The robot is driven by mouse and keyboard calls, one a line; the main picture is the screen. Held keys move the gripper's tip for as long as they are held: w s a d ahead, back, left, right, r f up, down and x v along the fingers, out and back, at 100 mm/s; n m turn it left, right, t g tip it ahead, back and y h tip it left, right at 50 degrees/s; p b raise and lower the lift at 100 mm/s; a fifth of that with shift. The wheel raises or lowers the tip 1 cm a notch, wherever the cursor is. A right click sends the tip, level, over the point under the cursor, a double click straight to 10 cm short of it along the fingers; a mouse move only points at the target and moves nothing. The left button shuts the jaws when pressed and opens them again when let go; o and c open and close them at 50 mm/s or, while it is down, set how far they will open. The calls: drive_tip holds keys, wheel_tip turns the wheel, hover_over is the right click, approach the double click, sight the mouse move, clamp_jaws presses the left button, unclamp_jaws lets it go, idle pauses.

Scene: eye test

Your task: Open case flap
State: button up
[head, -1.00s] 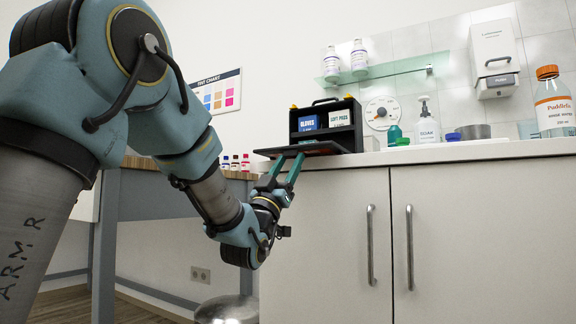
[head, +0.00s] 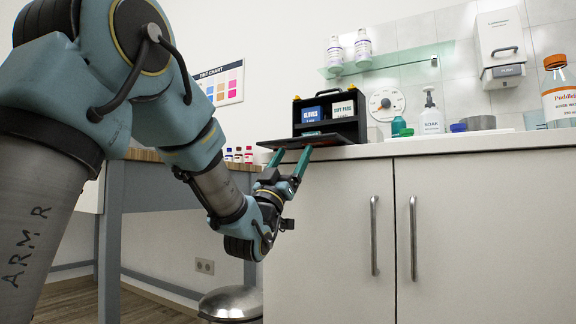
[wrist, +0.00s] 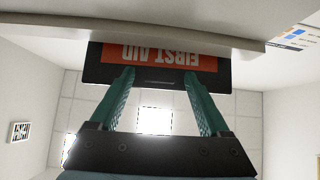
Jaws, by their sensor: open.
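The black case (head: 329,118) stands on the counter, its open front showing boxes marked gloves and lint pads. Its flap (head: 318,141) is swung down, lying nearly flat and jutting out past the counter's front edge. In the wrist view the flap's outer face (wrist: 235,73) faces down, with a red label (wrist: 160,57) reading "FIRST AID" upside down. My gripper (head: 290,158) is open, its green fingers pointing up at the flap from below. In the wrist view my gripper (wrist: 159,72) has empty space between its fingers. Whether the fingertips touch the flap I cannot tell.
The counter (head: 450,146) has a cupboard (head: 330,220) below with two upright handles. A pedal bin (head: 230,304) stands on the floor below my gripper.

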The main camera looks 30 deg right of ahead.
drive_tip(key=p+v, duration=0.1)
drive_tip(key=v, duration=0.9)
drive_tip(key=shift+a+f+p, duration=0.15)
drive_tip(key=shift+f+p, duration=0.05)
drive_tip(key=shift+p, duration=0.15)
drive_tip(key=shift+s, duration=0.15)
